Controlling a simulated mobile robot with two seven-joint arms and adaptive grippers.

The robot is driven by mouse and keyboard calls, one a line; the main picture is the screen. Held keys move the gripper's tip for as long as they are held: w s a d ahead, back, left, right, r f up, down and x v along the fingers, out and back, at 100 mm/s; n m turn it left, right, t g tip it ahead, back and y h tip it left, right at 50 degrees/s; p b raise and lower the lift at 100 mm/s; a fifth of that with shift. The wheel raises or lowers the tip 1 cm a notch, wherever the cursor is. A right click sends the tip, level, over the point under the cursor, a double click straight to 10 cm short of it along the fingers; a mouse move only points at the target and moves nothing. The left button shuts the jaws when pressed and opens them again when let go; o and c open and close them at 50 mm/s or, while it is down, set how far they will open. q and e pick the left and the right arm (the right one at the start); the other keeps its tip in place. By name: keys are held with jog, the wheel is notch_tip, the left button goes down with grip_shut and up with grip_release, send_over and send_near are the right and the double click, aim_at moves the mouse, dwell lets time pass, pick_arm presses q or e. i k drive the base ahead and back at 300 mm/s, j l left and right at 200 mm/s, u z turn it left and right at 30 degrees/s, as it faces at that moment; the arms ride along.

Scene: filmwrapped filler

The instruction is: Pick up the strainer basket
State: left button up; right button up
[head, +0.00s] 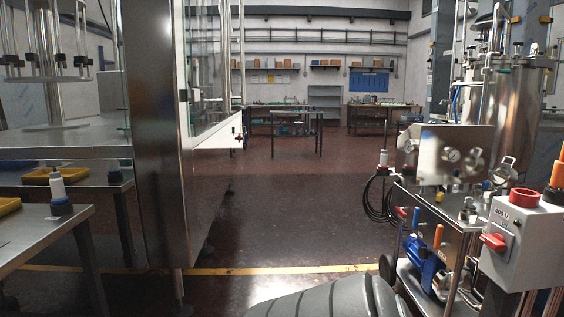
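I cannot make out a strainer basket anywhere in the head view. Neither my left nor my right gripper is in view, so whether they hold anything does not show.
A steel-framed machine (158,150) stands left of centre, beside a steel bench (40,238) with a yellow tray (8,207). On the right are a tank cart (455,225) and a grey switch box (515,235). Open dark floor (300,190) runs between them towards a far table (297,112).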

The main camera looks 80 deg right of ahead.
aim_at(485, 187)
jog(key=z, duration=3.25)
jog(key=i+l+z, duration=0.15)
jog(key=l, duration=0.2)
jog(key=i+l+z, duration=0.2)
jog(key=l, duration=0.15)
jog(key=i+l+z, duration=0.15)
jog(key=l, duration=0.2)
jog(key=i+l+z, duration=0.25)
jog(key=z, duration=0.15)
jog(key=i+l+z, duration=0.4)
jog(key=i+z, duration=0.25)
jog(key=z, duration=0.15)
jog(key=i+l+z, duration=0.25)
jog(key=i, duration=0.55)
jog(key=i+j+z, duration=0.1)
jog(key=i+z, duration=0.15)
jog(key=i, duration=0.6)
jog(key=i+u, duration=0.3)
jog(key=i, duration=0.15)
jog(key=i+l+u, duration=0.1)
jog(key=i+u, duration=0.25)
jog(key=i, duration=0.15)
jog(key=i+l+u, duration=0.3)
jog(key=i, duration=0.15)
jog(key=j, duration=0.1)
